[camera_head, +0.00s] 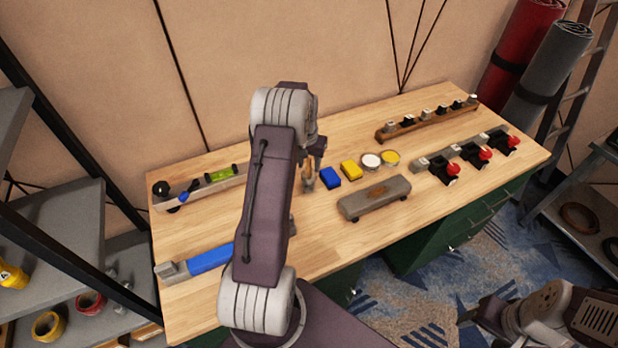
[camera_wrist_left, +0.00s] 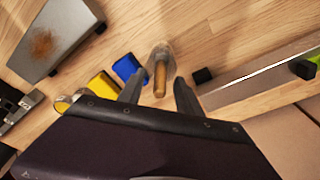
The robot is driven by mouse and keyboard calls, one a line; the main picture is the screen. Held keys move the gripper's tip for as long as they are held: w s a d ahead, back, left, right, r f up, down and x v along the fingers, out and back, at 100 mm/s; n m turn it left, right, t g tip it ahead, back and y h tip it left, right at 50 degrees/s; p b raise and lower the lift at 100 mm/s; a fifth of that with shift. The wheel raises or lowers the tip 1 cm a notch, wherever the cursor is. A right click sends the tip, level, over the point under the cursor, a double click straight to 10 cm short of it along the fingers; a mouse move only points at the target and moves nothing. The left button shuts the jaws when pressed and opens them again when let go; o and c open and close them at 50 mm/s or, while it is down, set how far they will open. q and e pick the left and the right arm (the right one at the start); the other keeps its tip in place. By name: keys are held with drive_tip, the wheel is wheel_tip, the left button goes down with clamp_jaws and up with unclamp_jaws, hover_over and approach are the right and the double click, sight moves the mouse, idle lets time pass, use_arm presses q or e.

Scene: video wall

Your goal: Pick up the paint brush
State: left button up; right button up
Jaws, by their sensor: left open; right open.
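What looks like the paint brush, a tan wooden handle (camera_wrist_left: 160,78), stands in a pale grey holder (camera_wrist_left: 159,52) on the wooden table. In the head view the brush (camera_head: 307,170) shows just below my left gripper (camera_head: 314,158), partly hidden by it. In the left wrist view the fingers of my left gripper (camera_wrist_left: 157,88) are apart, one on each side of the handle, and not visibly closed on it. The bristles cannot be made out. My right gripper (camera_head: 475,310) is open and empty at the lower right, away from the table.
Blue (camera_head: 330,178) and yellow (camera_head: 350,170) blocks lie right of the brush, with two small round tins (camera_head: 371,160) beyond. A grey block tool (camera_head: 374,197) lies in front. A rail with a green level (camera_head: 220,172) lies to the left. Red-knobbed fixtures (camera_head: 485,154) stand right.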

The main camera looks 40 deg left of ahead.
use_arm(q)
clamp_jaws()
drive_tip(key=shift+r, duration=0.1)
